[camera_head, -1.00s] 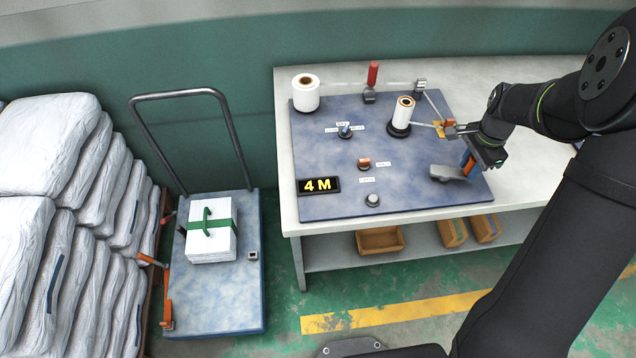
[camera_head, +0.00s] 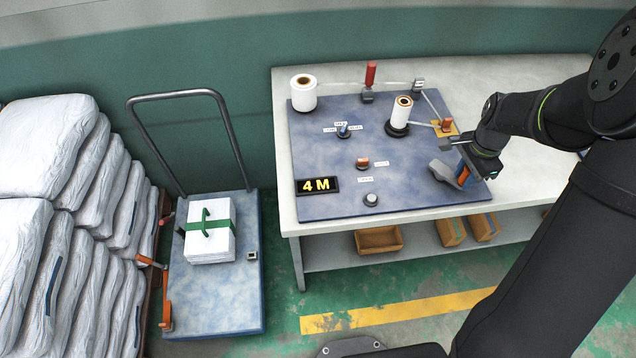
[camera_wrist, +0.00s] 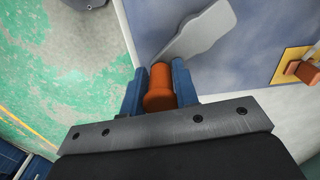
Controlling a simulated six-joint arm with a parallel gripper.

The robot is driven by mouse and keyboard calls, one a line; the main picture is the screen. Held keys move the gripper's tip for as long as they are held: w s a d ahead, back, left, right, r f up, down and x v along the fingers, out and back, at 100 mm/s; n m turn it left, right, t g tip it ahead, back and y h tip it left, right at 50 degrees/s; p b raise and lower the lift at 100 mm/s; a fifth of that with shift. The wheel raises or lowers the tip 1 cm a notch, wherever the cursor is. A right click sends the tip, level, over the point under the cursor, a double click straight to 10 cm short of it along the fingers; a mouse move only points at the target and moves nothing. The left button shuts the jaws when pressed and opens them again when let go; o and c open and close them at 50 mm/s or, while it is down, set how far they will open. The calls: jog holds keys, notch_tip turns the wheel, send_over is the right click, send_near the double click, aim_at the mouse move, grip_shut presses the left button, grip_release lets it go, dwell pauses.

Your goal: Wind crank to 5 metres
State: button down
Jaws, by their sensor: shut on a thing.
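The crank's grey arm (camera_head: 441,169) is at the right front of the blue panel (camera_head: 330,205), slanting down to the right. My gripper (camera_head: 463,177) is at its outer end. In the wrist view, the blue fingers of my gripper (camera_wrist: 159,90) are shut around the orange crank handle (camera_wrist: 159,88), with the grey crank arm (camera_wrist: 200,32) reaching beyond it. The black display (camera_head: 318,185) reads 4 M in yellow. A white roll (camera_head: 303,98) stands at the back left, and a narrower roll (camera_head: 402,112) sits on a black base near the middle.
An orange lever on a yellow plate (camera_head: 446,126) is close behind the crank. A red-handled post (camera_head: 370,75), a blue knob (camera_head: 344,131), an orange switch (camera_head: 362,162) and a grey button (camera_head: 371,199) are on the panel. A trolley (camera_head: 215,290) stands left of the bench.

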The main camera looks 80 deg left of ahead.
jog(key=shift+s, duration=0.15)
jog(key=shift+s+d, duration=0.3)
jog(key=shift+s, duration=0.45)
jog(key=c, duration=1.1)
grip_release()
jog(key=shift+s, duration=0.1)
jog(key=shift+o, duration=0.2)
notch_tip(320, 180, up, 6)
